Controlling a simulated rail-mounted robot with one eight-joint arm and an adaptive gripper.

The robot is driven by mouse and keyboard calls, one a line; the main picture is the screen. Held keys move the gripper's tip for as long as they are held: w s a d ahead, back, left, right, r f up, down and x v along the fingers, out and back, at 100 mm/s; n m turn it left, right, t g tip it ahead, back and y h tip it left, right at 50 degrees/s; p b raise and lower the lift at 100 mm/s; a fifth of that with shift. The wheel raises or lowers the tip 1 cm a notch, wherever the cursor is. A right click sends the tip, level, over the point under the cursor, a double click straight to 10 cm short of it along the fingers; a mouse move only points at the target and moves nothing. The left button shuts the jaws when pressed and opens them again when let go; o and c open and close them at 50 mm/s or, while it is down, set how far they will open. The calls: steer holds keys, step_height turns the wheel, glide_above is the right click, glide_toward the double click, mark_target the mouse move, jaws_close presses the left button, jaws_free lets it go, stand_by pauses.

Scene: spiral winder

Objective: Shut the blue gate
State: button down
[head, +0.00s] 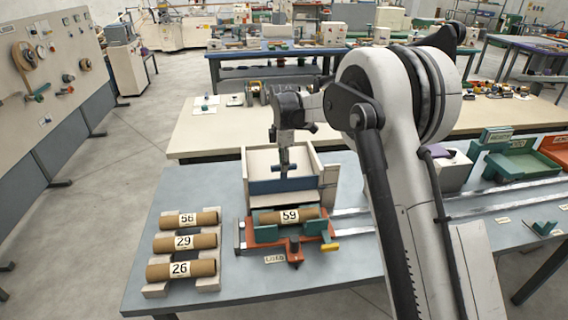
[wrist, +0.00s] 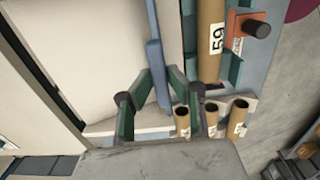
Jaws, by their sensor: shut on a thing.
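The blue gate (head: 263,187) is a flat panel across the front of an open cream box (head: 326,170) on the near table. In the wrist view the gate (wrist: 152,30) shows as a narrow blue edge running down between my fingers. My gripper (head: 284,174) reaches down onto the middle of the gate from above. In the wrist view my gripper (wrist: 160,74) has its two dark green fingers closed on either side of the gate's edge. The gate's lower edge is hidden in the head view.
Just in front of the gate, a cardboard tube marked 59 (head: 268,217) lies in green supports on an orange fixture (head: 309,248) with a yellow-tipped handle. Several tubes lie on a rack (head: 155,291) at left. Metal rails (head: 440,213) run right. The grey-blue table (head: 230,287) is bare in front.

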steer(key=shift+s+f, duration=0.1)
steer(key=shift+f, duration=0.1)
steer(key=c, duration=1.7)
jaws_free()
steer(key=shift+r, duration=0.1)
step_height(320, 180, up, 12)
steer(key=shift+f, duration=0.1)
